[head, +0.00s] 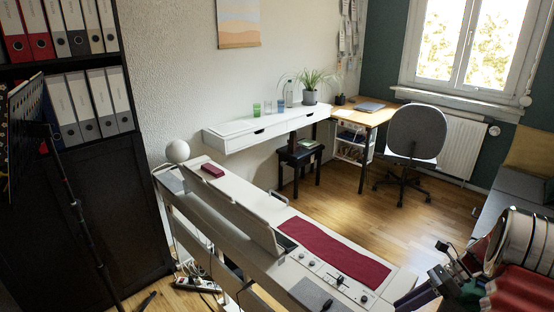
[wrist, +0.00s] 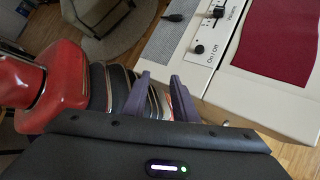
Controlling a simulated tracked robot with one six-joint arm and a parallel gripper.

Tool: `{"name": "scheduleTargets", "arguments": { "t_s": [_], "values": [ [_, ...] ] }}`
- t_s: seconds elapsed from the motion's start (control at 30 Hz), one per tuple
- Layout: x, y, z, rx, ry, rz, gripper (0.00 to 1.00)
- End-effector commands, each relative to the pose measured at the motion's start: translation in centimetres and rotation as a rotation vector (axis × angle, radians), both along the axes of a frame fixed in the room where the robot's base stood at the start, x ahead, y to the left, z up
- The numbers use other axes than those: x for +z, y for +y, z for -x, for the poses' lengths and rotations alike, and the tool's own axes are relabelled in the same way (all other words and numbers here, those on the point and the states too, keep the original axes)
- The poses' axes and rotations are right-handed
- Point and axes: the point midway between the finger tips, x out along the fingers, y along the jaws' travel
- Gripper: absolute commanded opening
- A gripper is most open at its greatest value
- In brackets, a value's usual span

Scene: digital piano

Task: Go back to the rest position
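My gripper (head: 416,291) is at the lower right of the head view, beside the right end of the white digital piano (head: 402,280). In the wrist view its two purple-grey fingers (wrist: 160,78) stand apart with nothing between them. The piano's corner (wrist: 290,112) lies to the right of the fingers in that view, and I see no contact. The piano's top bears a dark red cloth (head: 332,250), a row of knobs and sliders, and a small dark red box (head: 212,170). My red and silver arm links show at the right edge of the head view.
A black shelf with binders (head: 88,105) stands at the left. A white wall shelf (head: 262,127), a desk (head: 378,112) and a grey office chair (head: 417,135) are at the back. A grey sofa (head: 495,205) is at the right. Wooden floor (head: 345,195) is clear beyond the piano.

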Motion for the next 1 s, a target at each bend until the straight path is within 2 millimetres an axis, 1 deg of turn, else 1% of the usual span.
{"name": "scheduleTargets", "arguments": {
  "t_s": [0.03,0.1,0.47,0.7,1.0],
  "values": [
    [1.1,0.8,-0.1,0.038,-0.029,0.027,0.26],
    [2.4,1.7,-0.1,0.09,-0.07,0.061,0.26],
    [8.2,6.4,0.8,0.369,-0.276,0.227,0.26],
    [11.6,9.5,2.0,0.565,-0.413,0.331,0.26],
    [15.3,13.0,4.3,0.817,-0.584,0.452,0.26]
  ]
}}
